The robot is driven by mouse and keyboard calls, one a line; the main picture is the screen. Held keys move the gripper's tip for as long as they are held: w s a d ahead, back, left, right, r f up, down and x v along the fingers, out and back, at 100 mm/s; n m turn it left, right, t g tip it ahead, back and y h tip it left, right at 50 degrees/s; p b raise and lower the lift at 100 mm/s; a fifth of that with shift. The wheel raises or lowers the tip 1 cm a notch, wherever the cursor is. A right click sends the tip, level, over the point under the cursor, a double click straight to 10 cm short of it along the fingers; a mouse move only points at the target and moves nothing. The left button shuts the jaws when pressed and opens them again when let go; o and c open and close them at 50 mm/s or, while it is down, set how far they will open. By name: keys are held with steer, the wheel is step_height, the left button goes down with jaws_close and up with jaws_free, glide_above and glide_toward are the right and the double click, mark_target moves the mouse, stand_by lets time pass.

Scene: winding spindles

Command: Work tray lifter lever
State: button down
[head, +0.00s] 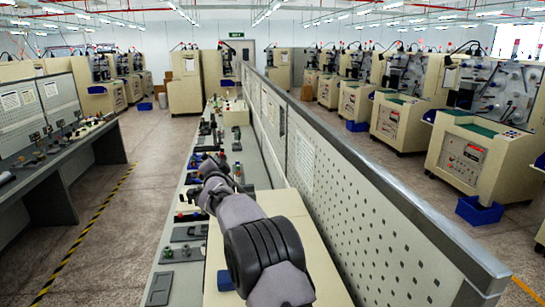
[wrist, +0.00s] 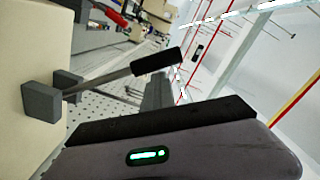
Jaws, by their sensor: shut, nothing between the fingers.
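A lever with a black grip (wrist: 156,60) and a bare steel rod (wrist: 105,80) shows in the wrist view. Its rod comes out of a grey bracket (wrist: 42,101) on a beige box (wrist: 30,45). My gripper (wrist: 160,82) is shut and empty, its narrow grey fingers right by the underside of the black grip in the picture. I cannot tell whether they touch it. In the head view my arm reaches forward over the bench, and the gripper's fingers and this lever cannot be made out clearly there.
A second lever with a red grip (wrist: 108,13) is at the wrist view's top. In the head view a perforated partition (head: 345,190) runs along the bench's right side. Small dark fixtures (head: 190,233) line the bench (head: 178,270). Winding machines (head: 480,130) stand beyond the partition.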

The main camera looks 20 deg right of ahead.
steer(key=shift+a+f, duration=0.1)
steer(key=shift+f, duration=0.15)
steer(key=s+d+r+b, duration=0.1)
steer(key=s+r+b, duration=0.2)
steer(key=s, duration=0.8)
steer(key=b, duration=0.2)
steer(key=shift+r+b, duration=0.15)
steer(key=shift+b, duration=0.15)
steer(key=shift+s+d, duration=0.1)
steer(key=shift+d, duration=0.05)
